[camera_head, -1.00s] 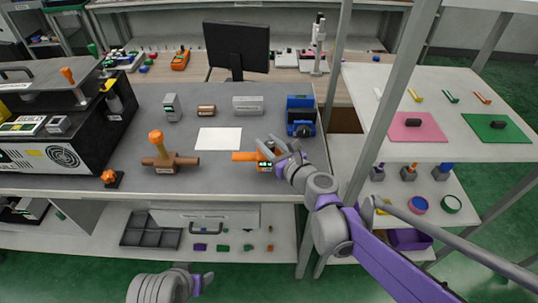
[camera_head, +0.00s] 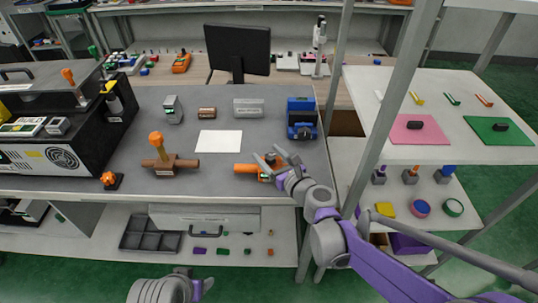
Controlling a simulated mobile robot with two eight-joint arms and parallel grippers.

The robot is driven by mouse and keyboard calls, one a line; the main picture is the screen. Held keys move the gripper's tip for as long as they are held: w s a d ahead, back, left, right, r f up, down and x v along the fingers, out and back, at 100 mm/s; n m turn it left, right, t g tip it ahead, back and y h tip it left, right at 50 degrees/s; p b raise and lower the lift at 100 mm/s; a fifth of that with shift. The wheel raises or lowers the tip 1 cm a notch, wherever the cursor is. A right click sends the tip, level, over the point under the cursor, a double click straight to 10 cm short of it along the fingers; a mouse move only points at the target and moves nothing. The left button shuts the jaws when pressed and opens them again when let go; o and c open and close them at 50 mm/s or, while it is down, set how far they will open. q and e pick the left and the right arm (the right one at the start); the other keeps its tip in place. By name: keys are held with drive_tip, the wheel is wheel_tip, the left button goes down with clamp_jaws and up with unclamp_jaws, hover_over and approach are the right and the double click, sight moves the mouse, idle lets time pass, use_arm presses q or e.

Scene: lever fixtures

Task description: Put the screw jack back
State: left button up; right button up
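An orange device with a handle (camera_head: 246,169) pointing left lies near the front right of the grey table; it may be the screw jack, but I cannot read a label on it. My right gripper (camera_head: 271,160) is at its right end, with its two fingers spread on either side of a dark knob-like part. I cannot tell whether the fingers touch it. A brown fixture with an orange upright knob (camera_head: 157,143) stands to the left on the same table. My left gripper (camera_head: 198,287) is low at the bottom edge, away from the table top; its fingers are mostly hidden.
A white sheet (camera_head: 220,138) lies on the grey table (camera_head: 220,183). A shelf post (camera_head: 378,140) stands right of the table. A black machine (camera_head: 65,145) fills the left end.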

drive_tip(key=shift+r, duration=0.15)
drive_tip(key=shift+s+d+r, duration=0.1)
drive_tip(key=shift+s+d, duration=0.1)
drive_tip(key=shift+s, duration=0.1)
drive_tip(key=v, duration=1.1)
drive_tip(key=s+f+n+g+h, duration=0.2)
drive_tip(key=s+f+n+g, duration=0.35)
drive_tip(key=s+n, duration=0.75)
drive_tip(key=s+d+f+n+g+h, duration=0.1)
drive_tip(key=s+d+f+n+h, duration=0.2)
drive_tip(key=d+n, duration=0.3)
drive_tip(key=s+d+f+n+g+h, duration=0.2)
drive_tip(key=s+d+n, duration=0.3)
drive_tip(key=n, duration=0.5)
drive_tip(key=shift+s+d+f+n+h+p, duration=0.2)
drive_tip(key=shift+d+f+n+h+p, duration=0.15)
drive_tip(key=shift+d+f+h, duration=0.35)
